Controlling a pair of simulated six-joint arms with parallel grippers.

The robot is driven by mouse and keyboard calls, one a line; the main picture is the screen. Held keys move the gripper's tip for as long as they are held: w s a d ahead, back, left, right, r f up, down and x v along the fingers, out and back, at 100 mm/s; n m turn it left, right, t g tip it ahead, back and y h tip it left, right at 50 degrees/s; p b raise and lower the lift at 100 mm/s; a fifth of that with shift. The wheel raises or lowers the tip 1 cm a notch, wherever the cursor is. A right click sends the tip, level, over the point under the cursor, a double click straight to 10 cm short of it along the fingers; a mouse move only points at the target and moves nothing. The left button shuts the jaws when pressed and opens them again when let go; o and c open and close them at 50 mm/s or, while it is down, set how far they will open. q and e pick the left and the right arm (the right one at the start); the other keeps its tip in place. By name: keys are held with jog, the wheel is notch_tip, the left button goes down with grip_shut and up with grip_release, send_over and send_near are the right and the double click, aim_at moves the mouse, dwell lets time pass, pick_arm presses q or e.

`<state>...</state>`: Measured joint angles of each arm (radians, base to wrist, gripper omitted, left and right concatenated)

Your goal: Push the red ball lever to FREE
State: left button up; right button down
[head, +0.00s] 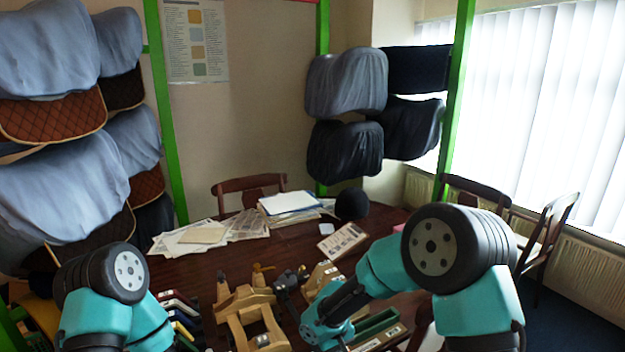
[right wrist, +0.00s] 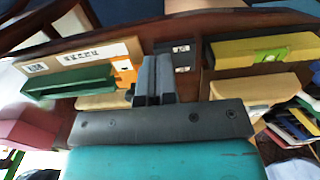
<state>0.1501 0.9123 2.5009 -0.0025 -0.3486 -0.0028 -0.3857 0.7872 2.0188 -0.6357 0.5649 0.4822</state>
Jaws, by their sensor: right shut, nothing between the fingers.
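I cannot make out the red ball lever or a FREE mark in either view. A pale wooden fixture (head: 238,300) with upright pegs stands on the table at the front middle of the head view. My left gripper is out of view.
A green tray (right wrist: 70,82) and a labelled pale box (right wrist: 80,58) lie left of the right fingers. A yellow tray (right wrist: 265,50) and a wooden block (right wrist: 255,88) lie to the right. Papers (head: 235,228) and a black round object (head: 352,204) are farther back on the table (head: 290,250).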

jog(key=shift+f, duration=1.65)
dwell(0.7)
jog(key=shift+w+a, duration=0.45)
jog(key=shift+w, duration=0.45)
jog(key=shift+w+a, duration=0.45)
jog(key=shift+w, duration=0.4)
jog(key=shift+s, duration=0.1)
jog(key=shift+s+d, duration=0.2)
jog(key=shift+s, duration=0.1)
jog(key=shift+s, duration=0.15)
dwell(0.5)
jog(key=shift+r, duration=3.55)
